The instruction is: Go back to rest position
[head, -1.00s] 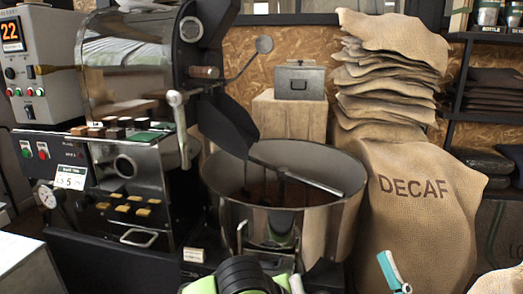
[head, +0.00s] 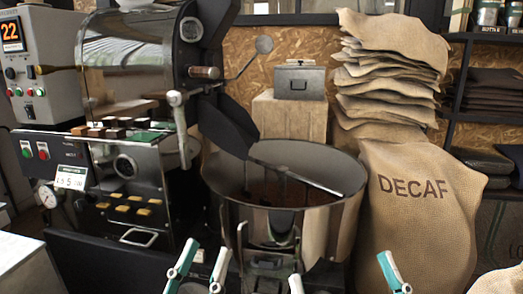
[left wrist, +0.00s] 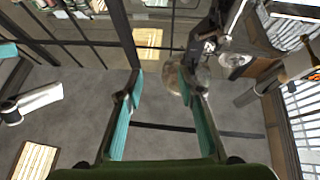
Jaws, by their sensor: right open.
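My left gripper (head: 200,266) shows at the bottom of the head view, left of centre, in front of the roaster's cooling drum. Its two teal and white fingers stand apart. In the left wrist view the left gripper (left wrist: 160,85) is open with nothing between its teal fingers. My right gripper (head: 345,278) is at the bottom, right of centre, with its fingers wide apart and nothing seen between them. The lower parts of both grippers are cut off by the frame edge.
The roaster (head: 130,125) stands at the left, with a round steel cooling drum (head: 335,212) in the middle. A DECAF sack (head: 415,225) stands at the right below stacked sacks (head: 388,75). A metal box (head: 300,80) sits on a wooden crate (head: 290,118) behind.

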